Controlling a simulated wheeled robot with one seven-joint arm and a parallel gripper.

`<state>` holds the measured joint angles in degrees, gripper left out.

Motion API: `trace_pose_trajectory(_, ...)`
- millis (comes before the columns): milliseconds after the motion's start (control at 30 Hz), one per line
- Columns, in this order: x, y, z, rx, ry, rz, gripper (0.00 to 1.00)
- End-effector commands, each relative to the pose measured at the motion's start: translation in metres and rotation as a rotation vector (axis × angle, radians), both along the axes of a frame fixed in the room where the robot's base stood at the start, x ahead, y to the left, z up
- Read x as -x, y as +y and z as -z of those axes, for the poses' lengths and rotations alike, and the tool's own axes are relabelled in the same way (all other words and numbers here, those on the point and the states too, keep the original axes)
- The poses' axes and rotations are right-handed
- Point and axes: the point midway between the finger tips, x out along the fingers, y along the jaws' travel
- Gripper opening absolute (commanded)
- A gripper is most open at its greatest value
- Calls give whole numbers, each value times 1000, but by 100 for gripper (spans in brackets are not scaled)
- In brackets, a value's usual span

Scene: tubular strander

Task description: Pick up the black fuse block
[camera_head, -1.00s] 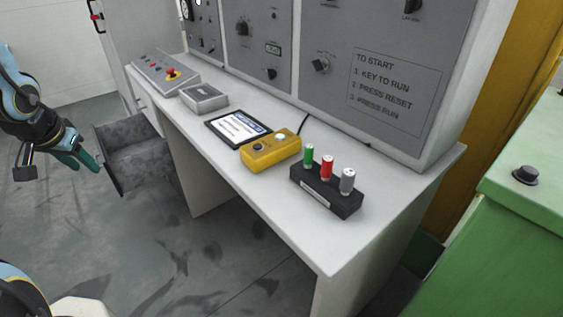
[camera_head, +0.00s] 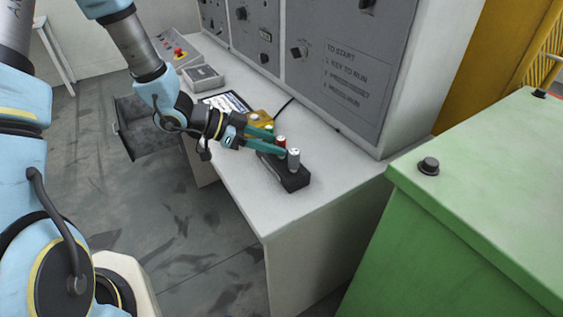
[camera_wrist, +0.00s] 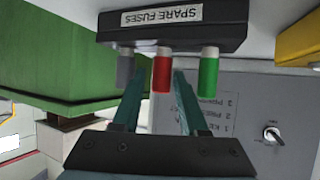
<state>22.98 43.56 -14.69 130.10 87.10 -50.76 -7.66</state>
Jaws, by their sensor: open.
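The black fuse block (camera_head: 290,181) stands on the white desk (camera_head: 243,189) near its front right. It carries a grey fuse (camera_head: 293,160), a red fuse (camera_head: 281,141) and a green one. In the wrist view the block (camera_wrist: 222,32) appears upside down at the top, with a "SPARE FUSES" label. The green fuse (camera_wrist: 208,72) shows fully there. My gripper (camera_head: 279,146) is open at the fuses, above the block body. In the wrist view its teal fingers (camera_wrist: 158,78) lie either side of the red fuse (camera_wrist: 161,74). I cannot tell whether they touch it.
A yellow box (camera_head: 262,119) sits close behind my gripper, partly hidden. A tablet (camera_head: 228,101) and a grey box (camera_head: 203,76) lie farther left. The control panel (camera_head: 330,70) rises behind the desk. A green cabinet (camera_head: 480,180) stands to the right.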

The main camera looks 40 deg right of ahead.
Motion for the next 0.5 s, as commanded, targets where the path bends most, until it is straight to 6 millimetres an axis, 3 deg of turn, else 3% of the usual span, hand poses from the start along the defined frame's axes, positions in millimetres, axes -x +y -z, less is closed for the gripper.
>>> trace_pose_trajectory(500, 19, -42, 26, -2, -1, -1, 43)
